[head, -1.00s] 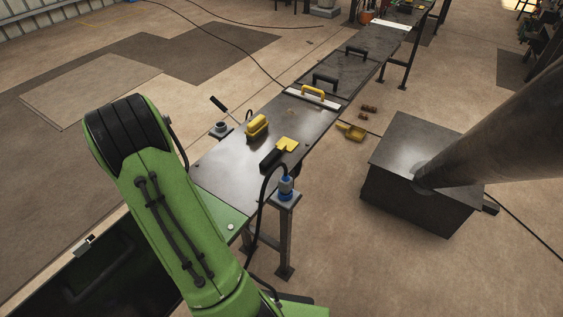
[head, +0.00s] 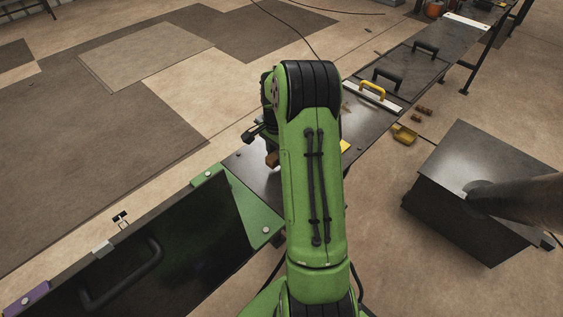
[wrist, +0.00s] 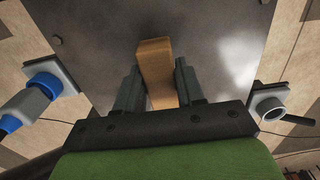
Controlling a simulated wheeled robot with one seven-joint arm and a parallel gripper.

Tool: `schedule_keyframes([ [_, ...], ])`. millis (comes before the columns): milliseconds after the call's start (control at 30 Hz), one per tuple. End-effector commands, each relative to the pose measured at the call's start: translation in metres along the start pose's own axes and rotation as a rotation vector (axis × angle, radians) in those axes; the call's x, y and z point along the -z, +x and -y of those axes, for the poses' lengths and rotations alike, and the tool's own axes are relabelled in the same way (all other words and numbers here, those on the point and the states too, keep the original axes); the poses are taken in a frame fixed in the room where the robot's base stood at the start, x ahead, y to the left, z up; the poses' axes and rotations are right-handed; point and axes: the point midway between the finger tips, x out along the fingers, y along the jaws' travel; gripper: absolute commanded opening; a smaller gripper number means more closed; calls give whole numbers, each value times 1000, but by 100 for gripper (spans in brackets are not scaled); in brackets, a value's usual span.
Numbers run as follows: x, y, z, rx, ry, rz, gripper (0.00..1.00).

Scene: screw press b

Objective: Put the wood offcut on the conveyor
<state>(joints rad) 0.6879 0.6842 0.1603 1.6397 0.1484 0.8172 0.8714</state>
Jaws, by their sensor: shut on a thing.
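The wood offcut (wrist: 156,70) is a light brown block between the two fingers of my gripper (wrist: 158,84) in the wrist view. My gripper is shut on it, over a dark metal surface (wrist: 215,45). A brown bit of the offcut (head: 272,159) shows left of my arm in the head view. The conveyor looks like the long dark bed (head: 254,172) running to the back right; my arm hides much of its near part. I cannot tell whether the offcut touches the surface.
Black and yellow handles (head: 373,89) stand farther along the bed. A yellow scoop (head: 404,134) and small brown pieces (head: 424,110) lie on the floor to its right. A grey metal box (head: 478,180) stands at right. A blue-topped post (wrist: 44,85) and a grey cup-like fitting (wrist: 270,112) flank the bed.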

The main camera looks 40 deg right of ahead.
Motion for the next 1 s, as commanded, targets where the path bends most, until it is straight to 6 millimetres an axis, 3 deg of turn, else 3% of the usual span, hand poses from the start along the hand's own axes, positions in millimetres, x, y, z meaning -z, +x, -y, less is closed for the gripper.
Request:
schedule_keyframes([
  [200, 0, 35, -1, -2, 0, 2, 8],
  [533, 0, 39, 0, -1, -1, 0, 8],
  [567, 0, 38, 0, -1, -1, 0, 43],
  [700, 0, 37, 0, -1, -1, 0, 63],
  [1000, 0, 34, 0, 0, -1, 0, 63],
])
